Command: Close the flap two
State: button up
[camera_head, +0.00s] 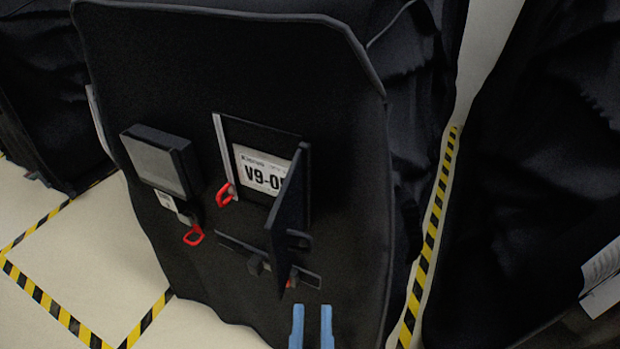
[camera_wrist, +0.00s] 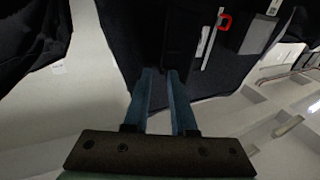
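A black-covered cart (camera_head: 330,110) stands upright in front of me. A dark flap (camera_head: 289,210) stands swung out from its front, partly covering a white label (camera_head: 262,170) reading "V9-0…" in a recessed window. A red loop (camera_head: 227,192) hangs at the window's lower left. No mark shows which flap is number two. My gripper (camera_head: 312,325) has two blue fingers with a gap between them. It is low in the head view, below and right of the flap's lower edge, and empty. The wrist view shows the fingers (camera_wrist: 162,74) apart near the dark cover, with a red loop (camera_wrist: 225,22) beyond.
Left of the window is a boxy unit with a grey face (camera_head: 155,165) and another red loop (camera_head: 194,235). A dark strip with a catch (camera_head: 240,250) lies below the window. Other covered carts (camera_head: 540,160) stand either side. Yellow-black tape (camera_head: 428,245) marks the pale floor.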

aim_at(310, 244)
jog(key=shift+g, duration=0.3)
jog(key=w+p, duration=0.1)
jog(key=w, duration=0.2)
jog(key=w+r+p, duration=0.1)
jog(key=w+p, duration=0.1)
jog(key=w, duration=0.2)
jog(key=w+r+p, duration=0.1)
jog(key=w, duration=0.2)
jog(key=shift+w+d+r+p, duration=0.2)
jog(key=shift+w+d+p, duration=0.1)
jog(key=shift+p, duration=0.05)
grip_shut()
dwell(1.4)
